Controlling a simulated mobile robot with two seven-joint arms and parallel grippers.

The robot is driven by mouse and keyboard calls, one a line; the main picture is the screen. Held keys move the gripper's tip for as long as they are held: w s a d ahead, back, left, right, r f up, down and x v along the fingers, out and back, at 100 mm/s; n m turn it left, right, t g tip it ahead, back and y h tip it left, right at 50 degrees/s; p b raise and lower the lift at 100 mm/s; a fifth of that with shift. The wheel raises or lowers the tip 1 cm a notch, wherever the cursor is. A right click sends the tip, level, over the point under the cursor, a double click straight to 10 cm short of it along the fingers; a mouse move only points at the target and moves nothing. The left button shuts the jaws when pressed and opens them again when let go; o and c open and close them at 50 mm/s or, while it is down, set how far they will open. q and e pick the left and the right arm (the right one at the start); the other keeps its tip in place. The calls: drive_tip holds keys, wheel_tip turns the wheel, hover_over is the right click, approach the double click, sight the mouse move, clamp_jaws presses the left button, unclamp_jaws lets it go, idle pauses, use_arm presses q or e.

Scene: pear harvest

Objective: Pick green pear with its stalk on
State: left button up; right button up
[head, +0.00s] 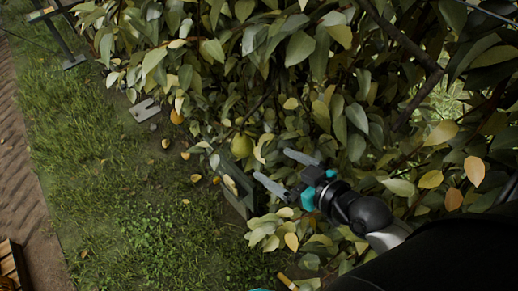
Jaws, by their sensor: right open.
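A yellow-green pear (241,146) hangs among the leaves near the middle of the head view. Leaves partly crowd it, and I cannot make out its stalk. My right gripper (271,163) is open, with its two grey fingers apart and nothing seen between them. Its fingertips point left toward the pear and lie a little to the right of and below it in the picture. I cannot tell the gap in depth. My left gripper is not clearly in view; only a teal sliver shows at the bottom edge.
Dense leaves and branches (405,55) fill the top and right. A grey-green box-like object (236,188) stands below the pear. A pale notched plate (144,110) lies on the grass (110,190). A wooden crate (11,262) sits at lower left. Open grass lies left.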

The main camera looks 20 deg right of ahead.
sight(247, 150)
use_arm(q)
drive_tip(key=shift+w+f+b, duration=0.4)
drive_tip(key=shift+f+b, duration=0.05)
drive_tip(key=shift+f, duration=0.05)
use_arm(e)
drive_tip(key=x, duration=1.4)
drive_tip(key=shift+w+a+f, duration=0.1)
drive_tip(key=shift+w+f, duration=0.05)
drive_tip(key=shift+f, duration=0.05)
drive_tip(key=c, duration=1.4)
drive_tip(key=shift+r+g+p, duration=0.15)
drive_tip(key=shift+g+p, duration=0.15)
drive_tip(key=shift+p, duration=0.5)
drive_tip(key=shift+c, duration=0.3)
drive_tip(key=shift+s+a+m+g+p, duration=0.1)
drive_tip(key=shift+s+m+g+p, duration=0.3)
drive_tip(key=shift+p, duration=0.8)
use_arm(q)
wheel_tip(247, 150, up, 4)
drive_tip(key=shift+s, duration=0.1)
drive_tip(key=shift+r, duration=0.1)
use_arm(e)
drive_tip(key=shift+s, duration=0.1)
